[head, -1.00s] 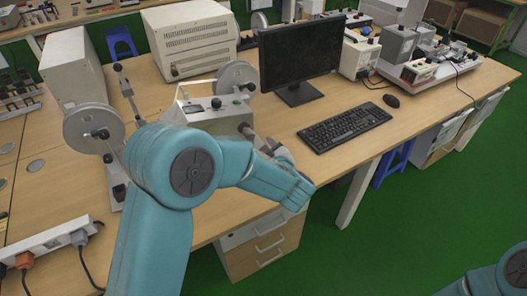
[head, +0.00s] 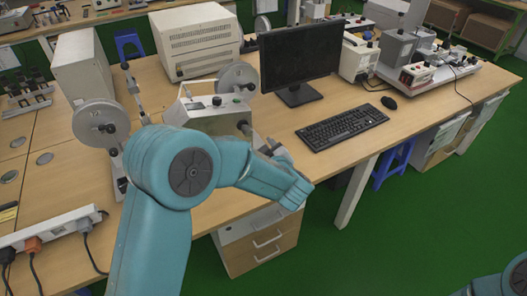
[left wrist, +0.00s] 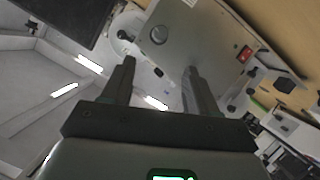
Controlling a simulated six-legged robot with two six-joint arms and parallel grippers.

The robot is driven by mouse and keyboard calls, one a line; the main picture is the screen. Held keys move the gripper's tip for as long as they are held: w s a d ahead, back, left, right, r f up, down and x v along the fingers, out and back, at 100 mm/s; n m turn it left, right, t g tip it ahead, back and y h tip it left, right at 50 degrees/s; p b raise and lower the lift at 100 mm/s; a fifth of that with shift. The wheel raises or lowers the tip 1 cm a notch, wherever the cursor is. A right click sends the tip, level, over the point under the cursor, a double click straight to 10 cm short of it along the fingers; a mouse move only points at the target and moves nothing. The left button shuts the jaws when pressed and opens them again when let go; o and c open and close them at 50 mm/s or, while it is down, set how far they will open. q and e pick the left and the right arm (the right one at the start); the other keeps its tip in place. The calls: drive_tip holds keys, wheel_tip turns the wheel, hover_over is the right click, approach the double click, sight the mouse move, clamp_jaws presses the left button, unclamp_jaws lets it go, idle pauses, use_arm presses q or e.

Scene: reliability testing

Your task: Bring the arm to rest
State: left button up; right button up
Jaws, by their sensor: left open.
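My left arm, teal, reaches in from the lower left of the head view and bends over the wooden bench (head: 330,165). My left gripper (head: 272,148) is partly hidden behind its wrist, near the front of a grey-white test machine (head: 212,113) with a reel. In the left wrist view the two dark fingers of the gripper (left wrist: 160,70) stand apart with nothing between them.
A monitor (head: 300,62), keyboard (head: 342,127) and mouse (head: 389,102) stand right of the machine. A beige box (head: 195,42) is behind it. A power strip (head: 50,230) lies at the lower left. Open green floor (head: 400,230) lies at the right.

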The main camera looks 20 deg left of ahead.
idle(0.3)
use_arm(q)
drive_tip(key=s+d+f+m+g+h, duration=0.15)
drive_tip(key=s+f+m+h, duration=0.3)
drive_tip(key=f, duration=0.55)
drive_tip(key=s+d+f+m+g+h, duration=0.1)
drive_tip(key=s+d+f+m+h, duration=0.3)
drive_tip(key=f, duration=0.7)
drive_tip(key=s+d+f+m+g+h, duration=0.1)
drive_tip(key=s+f+g, duration=0.1)
drive_tip(key=s, duration=0.5)
drive_tip(key=s+d+f+m+g+h, duration=0.1)
drive_tip(key=s+d+f+g+h, duration=0.1)
drive_tip(key=s, duration=0.6)
drive_tip(key=s+d+f+m+g+h, duration=0.1)
drive_tip(key=s+f+g, duration=0.1)
drive_tip(key=s, duration=0.5)
drive_tip(key=shift+s+d+f+g+h, duration=0.2)
drive_tip(key=shift+d+f+g+h, duration=0.2)
drive_tip(key=shift+g, duration=0.45)
